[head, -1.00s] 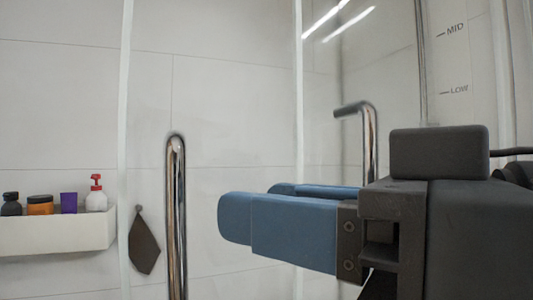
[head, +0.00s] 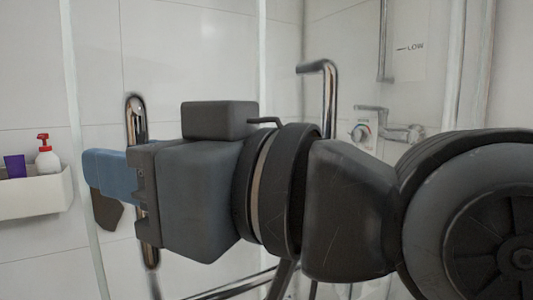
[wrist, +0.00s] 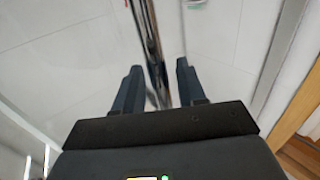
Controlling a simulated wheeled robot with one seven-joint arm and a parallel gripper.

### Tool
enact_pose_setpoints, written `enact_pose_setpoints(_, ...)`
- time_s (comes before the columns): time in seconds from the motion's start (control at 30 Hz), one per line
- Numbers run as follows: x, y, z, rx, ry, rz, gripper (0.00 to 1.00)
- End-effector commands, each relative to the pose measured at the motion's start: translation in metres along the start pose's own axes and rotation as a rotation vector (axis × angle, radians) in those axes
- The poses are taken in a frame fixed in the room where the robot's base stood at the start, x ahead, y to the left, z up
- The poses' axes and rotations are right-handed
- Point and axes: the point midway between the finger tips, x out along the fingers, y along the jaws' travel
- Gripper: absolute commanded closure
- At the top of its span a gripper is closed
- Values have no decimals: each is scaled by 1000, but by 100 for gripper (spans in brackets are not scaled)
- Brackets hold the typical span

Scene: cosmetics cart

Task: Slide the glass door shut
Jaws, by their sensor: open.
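The clear glass door (head: 200,60) stands upright in front of a white tiled wall, with pale vertical edges. A chrome bar handle (head: 136,112) runs down it; its middle is hidden behind my gripper in the head view. My gripper (head: 100,172) has blue fingers pointing left across the handle. In the wrist view my gripper (wrist: 159,72) is open, and the chrome bar (wrist: 150,35) runs between the two fingers with room on the sides. I cannot tell whether a finger touches it.
A second chrome bar (head: 329,90) stands to the right, near a shower valve (head: 362,133). A white shelf (head: 45,195) at left holds a red-topped pump bottle (head: 47,160) and a purple item (head: 14,166).

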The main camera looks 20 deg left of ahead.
Motion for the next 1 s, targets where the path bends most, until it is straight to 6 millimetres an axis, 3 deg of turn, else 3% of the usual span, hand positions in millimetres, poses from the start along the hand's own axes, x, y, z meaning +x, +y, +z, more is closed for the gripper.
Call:
enact_pose_setpoints(0.1, 0, 0, 0, 0, 0, 0, 60)
enact_pose_setpoints(0.53, 0, 0, 0, 0, 0, -1, 100)
enact_pose_setpoints(1.0, 2, -1, 0, 0, -1, -3, 100)
